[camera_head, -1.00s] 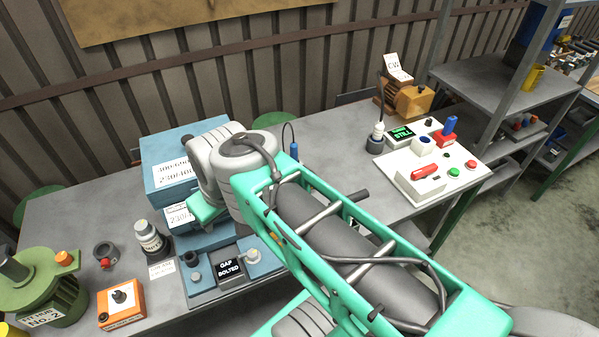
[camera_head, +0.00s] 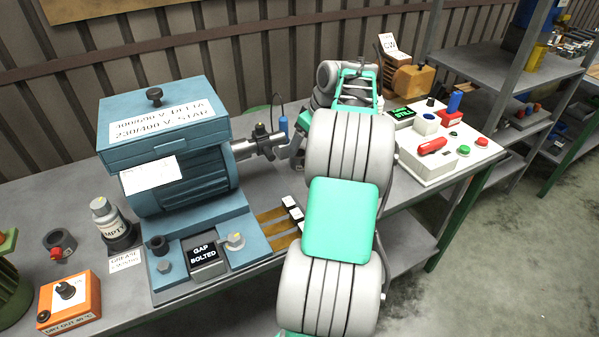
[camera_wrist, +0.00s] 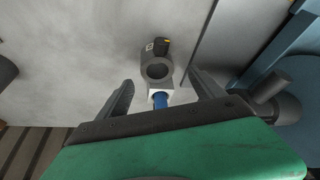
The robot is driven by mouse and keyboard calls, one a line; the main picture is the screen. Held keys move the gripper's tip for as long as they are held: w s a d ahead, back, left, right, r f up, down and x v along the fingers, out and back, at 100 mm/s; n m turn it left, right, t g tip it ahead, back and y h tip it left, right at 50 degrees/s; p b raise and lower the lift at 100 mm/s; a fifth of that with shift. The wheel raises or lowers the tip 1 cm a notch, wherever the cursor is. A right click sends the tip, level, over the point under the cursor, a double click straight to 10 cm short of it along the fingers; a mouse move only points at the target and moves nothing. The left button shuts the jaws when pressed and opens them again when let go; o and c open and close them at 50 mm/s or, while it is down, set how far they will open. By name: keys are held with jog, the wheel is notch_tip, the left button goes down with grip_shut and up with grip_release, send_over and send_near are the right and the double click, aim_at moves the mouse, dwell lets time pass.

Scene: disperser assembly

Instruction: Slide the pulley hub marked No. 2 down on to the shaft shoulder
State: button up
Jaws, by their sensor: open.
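In the wrist view a dark grey ring-shaped hub (camera_wrist: 158,70), with a black stub, a yellow spot and a small white mark, lies between my open fingers (camera_wrist: 162,80). The mark is too small to read. Nothing is gripped. A blue piece (camera_wrist: 160,100) on a white block shows just below the ring. In the head view the blue motor (camera_head: 180,190) has a grey shaft (camera_head: 243,150) pointing right, with a dark collar (camera_head: 262,134) near its end. My gripper is mostly hidden behind my arm there. I cannot tell whether the collar is the wrist view's ring.
A blue upright piece (camera_head: 283,125) stands by the shaft end. A white control panel (camera_head: 475,150) is at right. A grease pot (camera_head: 108,220), a dark ring with a red part (camera_head: 60,243) and an orange box (camera_head: 68,300) are at left.

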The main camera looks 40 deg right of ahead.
aim_at(300, 155)
jog(key=shift+w+d+f, duration=0.1)
jog(key=shift+w+f, duration=0.15)
jog(key=shift+f, duration=0.15)
jog(key=x, duration=0.6)
jog(key=shift+s+d+f, duration=0.1)
jog(key=shift+d+f, duration=0.05)
jog(key=shift+f, duration=0.2)
grip_shut()
jog(key=shift+r, duration=0.15)
